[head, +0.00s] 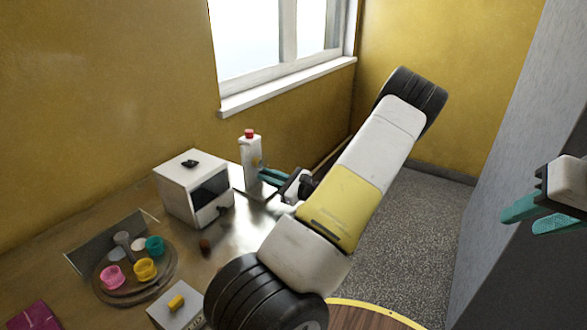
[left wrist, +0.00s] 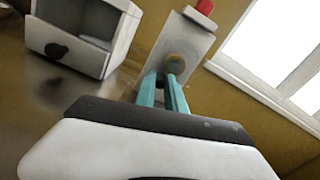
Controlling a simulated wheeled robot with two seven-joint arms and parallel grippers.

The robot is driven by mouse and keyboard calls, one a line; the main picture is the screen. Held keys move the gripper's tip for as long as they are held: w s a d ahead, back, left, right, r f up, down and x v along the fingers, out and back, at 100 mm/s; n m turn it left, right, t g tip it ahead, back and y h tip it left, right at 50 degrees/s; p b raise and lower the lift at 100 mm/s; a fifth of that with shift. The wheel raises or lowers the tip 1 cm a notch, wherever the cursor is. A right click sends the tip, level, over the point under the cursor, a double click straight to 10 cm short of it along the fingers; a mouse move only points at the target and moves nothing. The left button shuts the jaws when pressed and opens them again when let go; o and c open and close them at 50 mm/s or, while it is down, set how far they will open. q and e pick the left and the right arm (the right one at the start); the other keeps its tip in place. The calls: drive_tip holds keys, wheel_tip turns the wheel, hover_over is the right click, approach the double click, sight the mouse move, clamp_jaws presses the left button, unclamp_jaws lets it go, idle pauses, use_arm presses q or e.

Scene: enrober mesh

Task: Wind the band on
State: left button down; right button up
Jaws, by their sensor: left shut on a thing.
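A white upright block with a red top (head: 251,153) stands on the metal table. It also shows in the left wrist view (left wrist: 190,38), with a round brownish knob (left wrist: 175,63) on its face. My left gripper (head: 263,175) reaches it from the right. In the left wrist view its teal fingers (left wrist: 168,82) are close together and shut at the knob, partly hiding what they grip. No separate band can be made out. My right gripper (head: 520,218) is at the far right, its teal fingers apart and empty, away from the table.
A white box with a dark opening and knob (head: 180,170) stands left of the block. A round tray (head: 168,285) holds several small coloured cups.

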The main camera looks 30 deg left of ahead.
use_arm(q)
drive_tip(key=c, duration=1.4)
unclamp_jaws()
drive_tip(key=shift+d, duration=0.1)
drive_tip(key=d, duration=0.7)
drive_tip(key=shift+s+d, duration=0.35)
